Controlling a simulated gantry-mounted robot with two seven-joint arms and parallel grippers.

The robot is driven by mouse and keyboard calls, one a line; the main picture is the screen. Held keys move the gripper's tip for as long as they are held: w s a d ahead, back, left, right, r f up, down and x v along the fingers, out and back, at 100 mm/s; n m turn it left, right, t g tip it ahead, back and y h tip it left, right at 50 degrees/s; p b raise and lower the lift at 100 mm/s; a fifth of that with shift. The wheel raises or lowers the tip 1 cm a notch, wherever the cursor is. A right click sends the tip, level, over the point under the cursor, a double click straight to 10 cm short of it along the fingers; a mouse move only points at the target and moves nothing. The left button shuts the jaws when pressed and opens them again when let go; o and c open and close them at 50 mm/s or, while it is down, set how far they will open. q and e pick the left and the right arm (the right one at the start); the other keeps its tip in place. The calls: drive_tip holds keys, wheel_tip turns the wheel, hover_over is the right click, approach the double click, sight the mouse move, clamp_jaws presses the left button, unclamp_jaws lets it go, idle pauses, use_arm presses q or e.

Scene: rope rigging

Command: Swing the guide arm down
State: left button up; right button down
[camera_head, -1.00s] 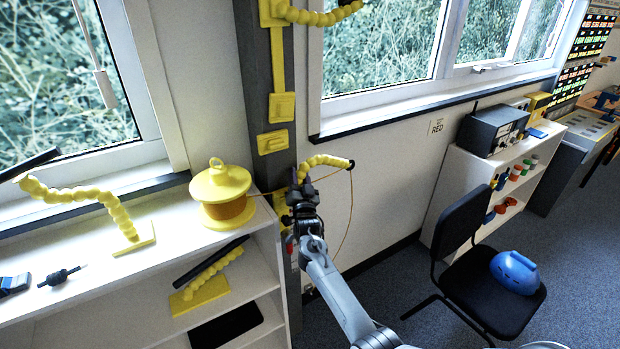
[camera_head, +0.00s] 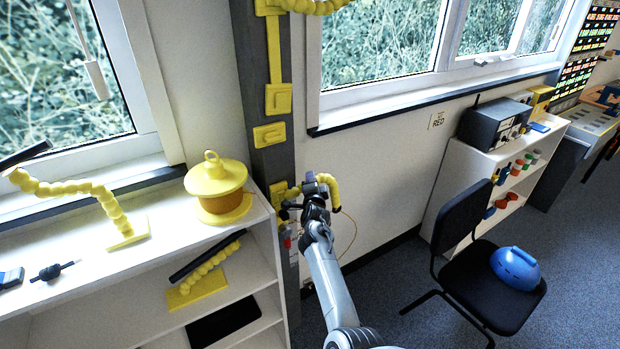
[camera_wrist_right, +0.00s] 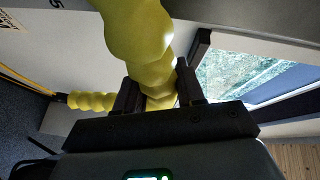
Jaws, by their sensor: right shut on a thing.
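The guide arm (camera_head: 331,188) is a yellow beaded arm on the grey post (camera_head: 283,160), coming off a low yellow mount. It arches to the right and its outer end bends down. My right gripper (camera_head: 313,188) is shut on its beads, near the post. In the right wrist view the yellow beads of the guide arm (camera_wrist_right: 150,40) pass between the two dark fingers of my right gripper (camera_wrist_right: 158,92). Its thinner outer end shows at the left there. In the head view my gripper hides part of the arm. My left gripper is not in view.
A yellow-capped spool (camera_head: 217,188) stands on the white shelf (camera_head: 75,262) left of the post. A thin orange line (camera_head: 352,238) hangs below the guide arm. Other yellow beaded arms stand on the shelves. A black chair (camera_head: 478,262) with a blue object stands at right.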

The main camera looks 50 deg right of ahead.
drive_tip(key=shift+d+f+m+g+y, duration=0.15)
drive_tip(key=shift+f+m+g+y, duration=0.25)
drive_tip(key=shift+f+m, duration=0.65)
drive_tip(key=shift+f, duration=0.1)
drive_tip(key=c, duration=0.8)
unclamp_jaws()
drive_tip(key=shift+s, duration=0.15)
drive_tip(key=shift+s+a, duration=0.4)
drive_tip(key=shift+a, duration=0.15)
drive_tip(key=v, duration=0.9)
drive_tip(key=shift+s+r+p, duration=0.2)
drive_tip(key=shift+p, duration=0.2)
drive_tip(key=shift+s+y, duration=0.1)
drive_tip(key=shift+y, duration=0.2)
